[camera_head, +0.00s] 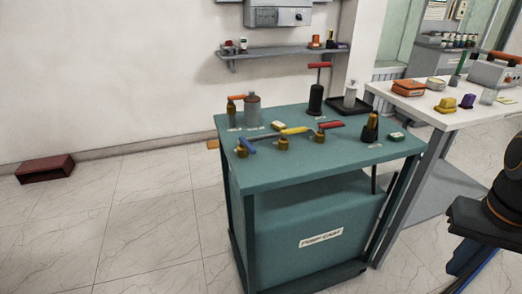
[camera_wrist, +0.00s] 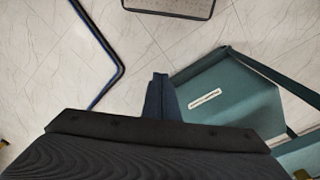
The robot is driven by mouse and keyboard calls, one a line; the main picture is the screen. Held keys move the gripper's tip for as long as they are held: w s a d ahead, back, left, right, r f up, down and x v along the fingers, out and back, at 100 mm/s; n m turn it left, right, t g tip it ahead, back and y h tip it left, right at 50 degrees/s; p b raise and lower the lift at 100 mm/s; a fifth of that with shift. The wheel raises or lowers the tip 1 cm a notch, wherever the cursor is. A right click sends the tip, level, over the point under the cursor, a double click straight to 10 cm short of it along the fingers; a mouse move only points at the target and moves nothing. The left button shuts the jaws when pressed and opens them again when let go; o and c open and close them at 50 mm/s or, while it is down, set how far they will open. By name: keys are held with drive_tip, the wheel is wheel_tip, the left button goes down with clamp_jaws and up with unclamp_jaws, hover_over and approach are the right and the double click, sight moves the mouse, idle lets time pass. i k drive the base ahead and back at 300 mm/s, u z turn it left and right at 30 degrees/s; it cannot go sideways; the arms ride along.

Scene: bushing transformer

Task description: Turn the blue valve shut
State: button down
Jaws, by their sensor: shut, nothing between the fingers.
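The blue valve is a blue lever handle (camera_head: 247,145) on a brass body, at the front left corner of the teal cart top (camera_head: 290,170). It stands beside a yellow-handled valve (camera_head: 293,131) and a red-handled valve (camera_head: 328,125). My gripper (camera_wrist: 160,85) shows its dark blue fingers together and empty in the wrist view, pointing at the floor beside the cart. In the head view my arm is at the right edge, well apart from the blue valve. The valve does not show in the wrist view.
Bottles, a black tool with a red handle (camera_head: 317,88) and a tray (camera_head: 348,105) stand at the cart's back. A white table (camera_head: 450,115) with several items adjoins on the right. A dark red box (camera_head: 45,169) lies on the floor left. Floor left of the cart is mostly free.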

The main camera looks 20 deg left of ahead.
sight(243, 140)
drive_tip(key=z, duration=1.7)
drive_tip(key=k, duration=0.9)
drive_tip(key=u, duration=2.05)
